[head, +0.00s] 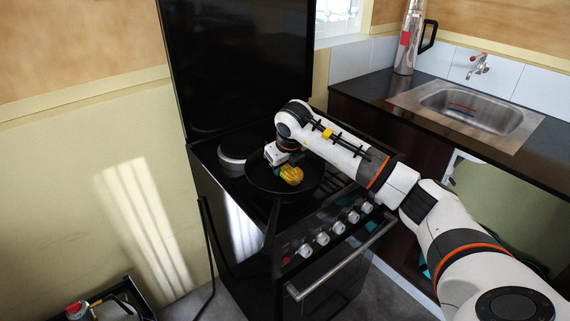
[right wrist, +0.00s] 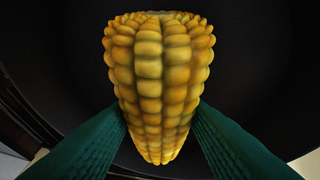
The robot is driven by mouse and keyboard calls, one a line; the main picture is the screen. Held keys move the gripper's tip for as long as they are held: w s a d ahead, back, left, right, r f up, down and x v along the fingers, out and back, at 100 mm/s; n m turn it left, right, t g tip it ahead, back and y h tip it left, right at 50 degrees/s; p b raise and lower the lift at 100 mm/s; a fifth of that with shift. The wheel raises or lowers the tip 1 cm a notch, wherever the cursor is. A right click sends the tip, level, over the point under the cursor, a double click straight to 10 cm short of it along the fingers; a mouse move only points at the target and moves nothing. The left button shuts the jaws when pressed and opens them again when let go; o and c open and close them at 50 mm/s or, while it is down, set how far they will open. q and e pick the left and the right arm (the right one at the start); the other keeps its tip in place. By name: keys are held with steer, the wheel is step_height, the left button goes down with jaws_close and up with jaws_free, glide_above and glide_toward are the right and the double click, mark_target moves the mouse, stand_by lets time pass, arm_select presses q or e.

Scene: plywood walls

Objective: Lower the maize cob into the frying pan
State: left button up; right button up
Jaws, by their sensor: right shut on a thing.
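The yellow maize cob (head: 291,175) is at my right gripper (head: 281,169), over the black frying pan (head: 262,184) in the head view. The right wrist view shows the cob (right wrist: 160,80) large, between the two green fingers of my right gripper (right wrist: 163,135), which is shut on it. The dark pan surface (right wrist: 255,60) lies behind the cob there. I cannot tell whether the cob touches the pan. The pan's handle points toward the front of the stove. My left gripper is not in view.
The pan sits on a black stove (head: 330,208) with several knobs and a front oven handle (head: 340,262). A metal pot or burner (head: 236,150) is behind left of the pan. A sink (head: 470,108) and a silver flask (head: 409,40) are on the right counter.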

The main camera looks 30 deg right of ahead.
steer(key=shift+f+b, duration=0.3)
steer(key=shift+f, duration=0.15)
stand_by(0.3)
steer(key=o, duration=1.1)
steer(key=v, duration=1.2)
steer(key=shift+b, duration=0.35)
